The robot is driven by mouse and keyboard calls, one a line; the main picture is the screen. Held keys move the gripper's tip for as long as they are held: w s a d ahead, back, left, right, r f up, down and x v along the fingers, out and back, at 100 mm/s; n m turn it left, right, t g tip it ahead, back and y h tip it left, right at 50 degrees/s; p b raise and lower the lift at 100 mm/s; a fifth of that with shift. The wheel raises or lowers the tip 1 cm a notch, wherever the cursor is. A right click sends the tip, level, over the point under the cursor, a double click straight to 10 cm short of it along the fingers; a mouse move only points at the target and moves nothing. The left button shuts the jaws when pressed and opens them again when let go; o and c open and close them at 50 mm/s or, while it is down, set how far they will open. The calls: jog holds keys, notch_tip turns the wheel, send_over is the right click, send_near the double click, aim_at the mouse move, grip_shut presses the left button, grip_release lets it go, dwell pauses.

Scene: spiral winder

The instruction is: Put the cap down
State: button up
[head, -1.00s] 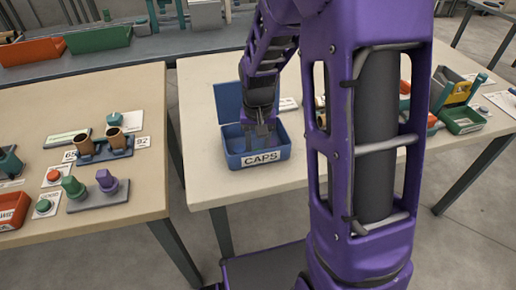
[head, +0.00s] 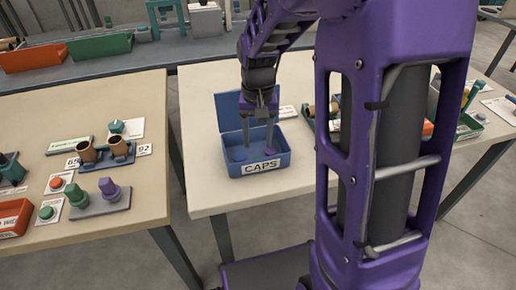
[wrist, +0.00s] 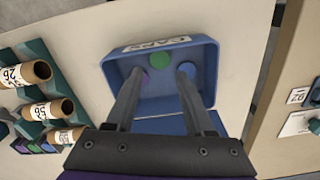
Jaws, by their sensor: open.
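The blue box labelled CAPS (head: 284,161) stands on the pale table with its lid up at the back. My gripper (head: 258,143) is open, with its fingers spread and reaching down into the box. In the wrist view, a green cap (wrist: 160,60) lies on the box floor near the labelled wall. A blue cap (wrist: 186,70) lies beside it, close to the right finger. A purple cap (wrist: 144,78) is mostly hidden by the left finger. Whether a finger touches a cap, I cannot tell.
The left table (head: 140,200) carries brown tubes in a holder (head: 103,152), green and purple knobs and a red bin (head: 12,217). Bare tabletop surrounds the box's front. A gap separates the tables.

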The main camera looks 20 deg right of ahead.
notch_tip(320, 180, up, 5)
jog(key=shift+r+p, duration=0.15)
jog(key=shift+p, duration=0.2)
